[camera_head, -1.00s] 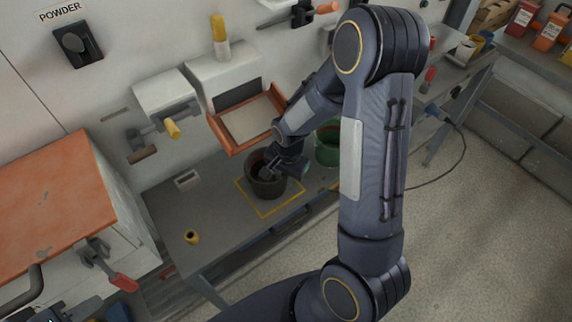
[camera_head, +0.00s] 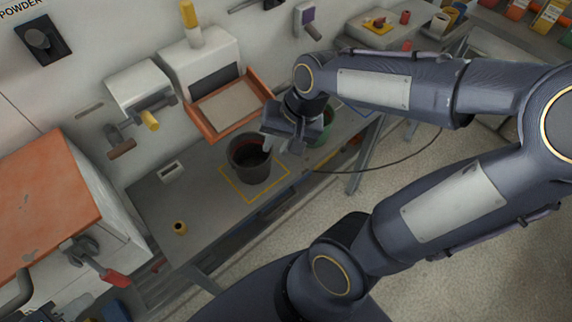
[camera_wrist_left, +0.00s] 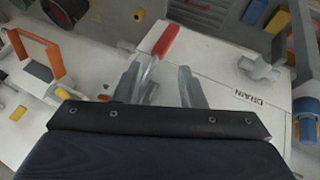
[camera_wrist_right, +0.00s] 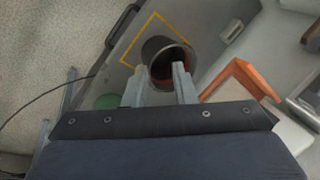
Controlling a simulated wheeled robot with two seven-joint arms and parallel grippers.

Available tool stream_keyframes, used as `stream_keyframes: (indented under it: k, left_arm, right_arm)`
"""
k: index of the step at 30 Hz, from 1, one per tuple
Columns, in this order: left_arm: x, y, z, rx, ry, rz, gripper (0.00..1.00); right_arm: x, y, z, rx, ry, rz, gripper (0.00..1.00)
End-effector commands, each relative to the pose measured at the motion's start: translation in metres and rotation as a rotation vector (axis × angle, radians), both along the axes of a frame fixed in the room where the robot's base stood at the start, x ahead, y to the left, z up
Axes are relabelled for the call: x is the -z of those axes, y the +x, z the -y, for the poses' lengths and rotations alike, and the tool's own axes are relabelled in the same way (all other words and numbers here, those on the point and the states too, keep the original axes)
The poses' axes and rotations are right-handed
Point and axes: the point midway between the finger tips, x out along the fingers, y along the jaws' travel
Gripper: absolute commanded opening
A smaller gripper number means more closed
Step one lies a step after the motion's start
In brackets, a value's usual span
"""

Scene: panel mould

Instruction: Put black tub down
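The black tub (camera_head: 250,160) stands upright on the grey bench, inside a yellow square outline (camera_head: 235,190). Red marking shows on its inner wall. It also shows in the right wrist view (camera_wrist_right: 168,60), just beyond my fingertips. My right gripper (camera_head: 274,147) is beside the tub's right rim, with its fingers apart and nothing held between them. In the right wrist view the open fingers (camera_wrist_right: 160,75) point at the near rim; I cannot tell whether they touch it. My left gripper (camera_wrist_left: 160,80) is open and empty in the left wrist view, over a white cabinet top.
A green tub (camera_head: 322,128) stands right of the black tub, partly behind my right gripper. An orange-framed tray (camera_head: 228,108) juts out behind the black tub. A small yellow cup (camera_head: 180,228) is on the bench's front left. The bench left of the tub is mostly clear.

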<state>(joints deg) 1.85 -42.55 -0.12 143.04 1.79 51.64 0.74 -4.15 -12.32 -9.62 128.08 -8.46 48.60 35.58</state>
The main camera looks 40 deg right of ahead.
Motion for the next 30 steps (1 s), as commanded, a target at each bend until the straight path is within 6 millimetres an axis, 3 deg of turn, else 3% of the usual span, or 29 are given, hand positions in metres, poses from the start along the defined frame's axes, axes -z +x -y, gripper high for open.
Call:
stream_keyframes:
  k: [3,6,10,30]
  left_arm:
    - [0.0,0.0,0.0,0.0,0.0,0.0,0.36]
    - [0.0,0.0,0.0,0.0,0.0,0.0,0.36]
    - [0.0,0.0,0.0,0.0,0.0,0.0,0.36]
    - [0.0,0.0,0.0,0.0,0.0,0.0,0.36]
  right_arm:
    - [-0.021,-0.04,-0.014,-0.182,-0.01,0.158,0.24]
    - [-0.027,-0.064,-0.026,-0.312,-0.044,0.26,0.24]
    - [-0.029,-0.082,-0.035,-0.419,-0.087,0.341,0.24]
    - [-0.029,-0.088,-0.038,-0.461,-0.106,0.37,0.24]
